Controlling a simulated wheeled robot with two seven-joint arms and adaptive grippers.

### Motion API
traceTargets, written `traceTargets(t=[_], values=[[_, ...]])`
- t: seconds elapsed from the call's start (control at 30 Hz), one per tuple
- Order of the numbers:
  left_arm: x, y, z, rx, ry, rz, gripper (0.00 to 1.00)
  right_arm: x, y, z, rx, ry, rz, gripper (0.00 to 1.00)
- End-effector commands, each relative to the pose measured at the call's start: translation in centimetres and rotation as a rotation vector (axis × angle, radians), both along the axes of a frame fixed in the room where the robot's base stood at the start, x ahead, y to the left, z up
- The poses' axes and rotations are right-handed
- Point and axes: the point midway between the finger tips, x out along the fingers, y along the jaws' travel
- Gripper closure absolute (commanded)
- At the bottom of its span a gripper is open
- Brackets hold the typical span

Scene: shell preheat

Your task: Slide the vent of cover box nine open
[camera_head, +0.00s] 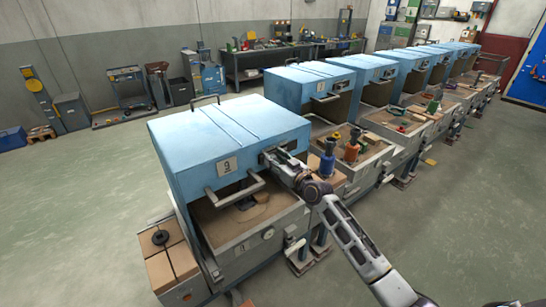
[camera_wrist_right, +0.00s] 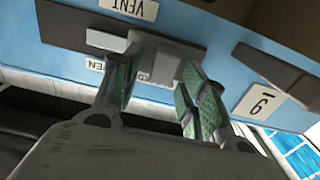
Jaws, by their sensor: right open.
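Cover box nine (camera_head: 215,150) is a light blue hood with a label "9" on its front, above a sand-filled bed. Its vent (camera_wrist_right: 108,40) is a grey plate on the blue face, beside a "VENT" label, shown upside down in the right wrist view. A grey knob (camera_wrist_right: 160,62) stands out from the plate, between my right fingertips. My right gripper (camera_head: 268,158) is at the right of the box front; in the wrist view its green-padded fingers (camera_wrist_right: 158,80) are apart around the knob. Contact is unclear. My left gripper is out of view.
A grey bar handle (camera_head: 236,190) juts from the box front, left of my right gripper. More blue boxes (camera_head: 305,82) with tool-laden beds run to the back right. Brown blocks (camera_head: 170,262) sit at the left. Floor is clear at the left.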

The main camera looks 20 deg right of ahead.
Motion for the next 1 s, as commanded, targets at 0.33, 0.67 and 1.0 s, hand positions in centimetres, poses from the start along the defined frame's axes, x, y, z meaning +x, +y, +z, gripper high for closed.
traceTargets(t=[0.33, 0.67, 1.0], values=[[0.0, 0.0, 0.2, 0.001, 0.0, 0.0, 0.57, 1.3, 0.5, 0.0, 0.001, 0.0, 0.0, 0.57], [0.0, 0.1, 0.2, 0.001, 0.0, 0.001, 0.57, 1.4, 0.5, 0.0, 0.001, 0.0, 0.0, 0.62], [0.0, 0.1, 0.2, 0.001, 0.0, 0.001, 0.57, 1.4, 0.5, 0.0, 0.001, 0.0, 0.0, 1.0]])
